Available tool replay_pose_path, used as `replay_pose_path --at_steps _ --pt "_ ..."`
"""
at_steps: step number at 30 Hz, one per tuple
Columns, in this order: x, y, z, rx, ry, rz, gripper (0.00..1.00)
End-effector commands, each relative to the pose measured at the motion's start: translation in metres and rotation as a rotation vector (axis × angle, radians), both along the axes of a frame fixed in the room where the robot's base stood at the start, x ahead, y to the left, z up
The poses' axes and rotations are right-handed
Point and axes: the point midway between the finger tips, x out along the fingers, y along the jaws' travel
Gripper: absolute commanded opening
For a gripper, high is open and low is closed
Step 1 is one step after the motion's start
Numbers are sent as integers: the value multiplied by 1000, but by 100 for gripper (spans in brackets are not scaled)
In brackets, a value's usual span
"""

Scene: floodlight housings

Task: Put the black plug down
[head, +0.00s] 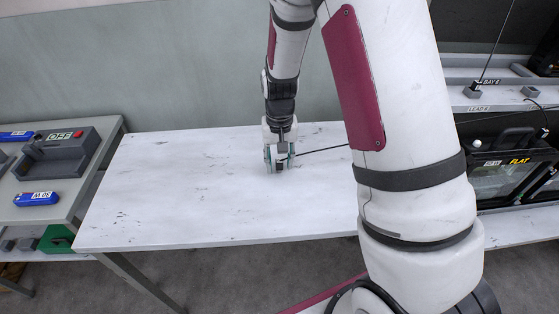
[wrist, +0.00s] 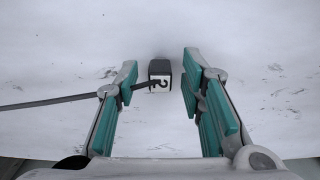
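The black plug (wrist: 160,69) stands on the white table (head: 180,190), with a white label on its face. Its dark cable (wrist: 60,101) runs off to the left in the wrist view and to the right in the head view. My gripper (wrist: 158,80) is open, its teal-padded fingers on either side of the plug. A gap shows between the plug and each finger. In the head view my gripper (head: 280,157) is low over the back middle of the table, and the plug is mostly hidden between the fingers.
The table is otherwise bare. At left, a grey bench holds a grey fixture marked OFF (head: 62,155) and blue blocks, one in front (head: 37,198). At right, shelves hold a black case marked FLAT (head: 507,170) and small grey blocks with cables (head: 473,91).

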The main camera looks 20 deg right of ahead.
Motion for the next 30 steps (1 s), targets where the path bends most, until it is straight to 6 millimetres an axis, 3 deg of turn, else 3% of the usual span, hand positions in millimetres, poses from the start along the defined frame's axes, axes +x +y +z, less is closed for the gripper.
replay_pose_path --at_steps 15,23,26,30 --pt "1 0 93 0 -5 1 36" --pt "0 0 119 0 -3 1 36" --pt "-5 1 131 4 -16 8 36" --pt "-27 6 165 17 -61 41 36"
